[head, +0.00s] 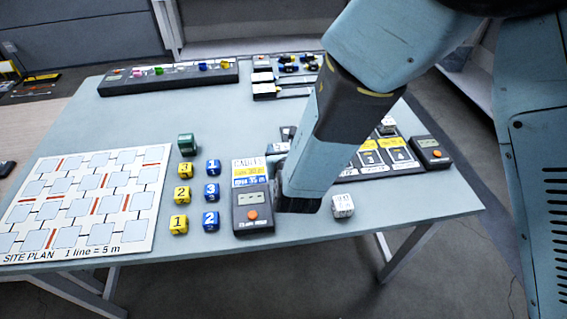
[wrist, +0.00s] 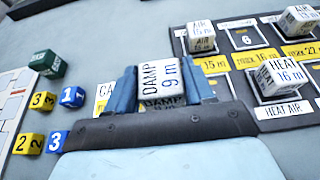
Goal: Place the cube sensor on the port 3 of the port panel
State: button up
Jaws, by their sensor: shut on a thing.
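My gripper (wrist: 165,88) is shut on a white cube sensor (wrist: 162,76) marked DAMP 9 m, between its two blue fingers. The dark port panel (head: 378,171) lies to the right of the gripper, partly behind my arm. It also shows at the upper right of the wrist view (wrist: 232,64), with yellow labels and several white cubes on it. An empty square port (wrist: 243,38) is visible there. I cannot tell for certain which port is port 3.
A loose white cube (head: 343,205) stands near the table's front edge. Handheld meters (head: 240,222) and (head: 430,153) flank the panel area. Yellow and blue numbered cubes (head: 181,223), a green cube (head: 187,144) and a site plan (head: 84,252) lie left.

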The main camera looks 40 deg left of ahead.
jog(key=a+f, duration=0.1)
jog(key=w+f, duration=0.1)
jog(key=a+f, duration=0.1)
jog(key=shift+w+a+f, duration=0.3)
jog(key=shift+a+f, duration=0.05)
jog(key=shift+f, duration=1.45)
jog(key=o, duration=1)
jog(key=shift+f, duration=0.1)
jog(key=shift+o, duration=0.2)
jog(key=shift+s+d, duration=0.1)
jog(key=v, duration=1.2)
